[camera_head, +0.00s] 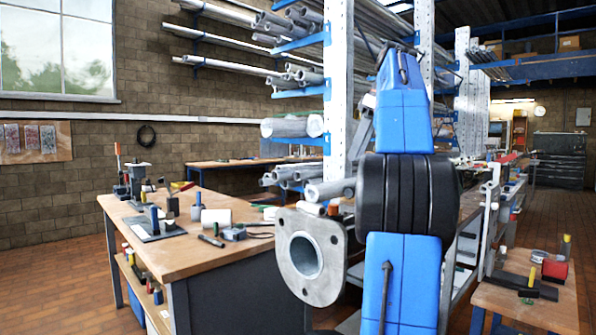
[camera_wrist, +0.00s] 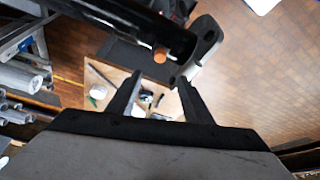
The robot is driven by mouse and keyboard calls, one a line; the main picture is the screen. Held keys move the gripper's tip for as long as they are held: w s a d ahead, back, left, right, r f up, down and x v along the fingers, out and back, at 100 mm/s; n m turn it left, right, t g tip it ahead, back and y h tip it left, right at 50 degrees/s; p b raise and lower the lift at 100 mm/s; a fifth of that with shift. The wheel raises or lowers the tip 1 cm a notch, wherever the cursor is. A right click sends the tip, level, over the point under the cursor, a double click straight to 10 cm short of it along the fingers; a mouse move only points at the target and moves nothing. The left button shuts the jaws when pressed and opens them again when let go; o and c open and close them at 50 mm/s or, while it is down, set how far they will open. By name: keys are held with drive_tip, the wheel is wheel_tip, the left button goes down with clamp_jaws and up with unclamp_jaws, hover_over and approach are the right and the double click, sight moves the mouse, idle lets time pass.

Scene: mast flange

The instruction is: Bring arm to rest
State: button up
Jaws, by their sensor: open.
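My arm stands upright in the right middle of the head view, with blue links and a black ribbed joint. My gripper is not visible there. In the wrist view my gripper (camera_wrist: 160,78) has its two dark fingers apart, with nothing held between them. A grey metal flange (camera_head: 327,287) with a large round hole and smaller bolt holes shows just left of my arm in the head view; what supports it is hidden. In the wrist view a grey curved plate (camera_wrist: 208,38) at the end of a dark bar (camera_wrist: 125,25) lies just beyond the fingertips, apparently the same flange.
A wooden workbench (camera_head: 205,258) with tools and small blocks stands at left. A pipe rack (camera_head: 338,90) rises behind my arm. A small bench (camera_head: 530,300) with blocks is at lower right. Brown tiled floor (camera_head: 50,285) is open at far left.

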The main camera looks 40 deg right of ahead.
drive_tip(key=shift+m, duration=0.7)
drive_tip(key=w+a+f, duration=0.1)
drive_tip(key=a+f, duration=0.1)
drive_tip(key=a, duration=0.1)
drive_tip(key=w+a+f, duration=0.1)
drive_tip(key=a, duration=0.3)
drive_tip(key=w+a+f, duration=0.1)
drive_tip(key=a+f, duration=0.1)
drive_tip(key=a, duration=0.2)
drive_tip(key=shift+a+f, duration=0.25)
drive_tip(key=shift+f, duration=0.05)
drive_tip(key=s+a+f+m+h, duration=0.1)
drive_tip(key=s+a+f+m, duration=0.15)
drive_tip(key=a+f, duration=0.95)
drive_tip(key=s+a+f, duration=0.5)
drive_tip(key=f, duration=0.4)
drive_tip(key=s+a+f, duration=0.5)
drive_tip(key=f, duration=0.4)
drive_tip(key=s+a+f, duration=0.5)
drive_tip(key=f, duration=0.4)
drive_tip(key=shift+a+f+m+t+h, duration=0.2)
drive_tip(key=shift+f+m+t+h, duration=0.1)
drive_tip(key=shift+m+h, duration=0.1)
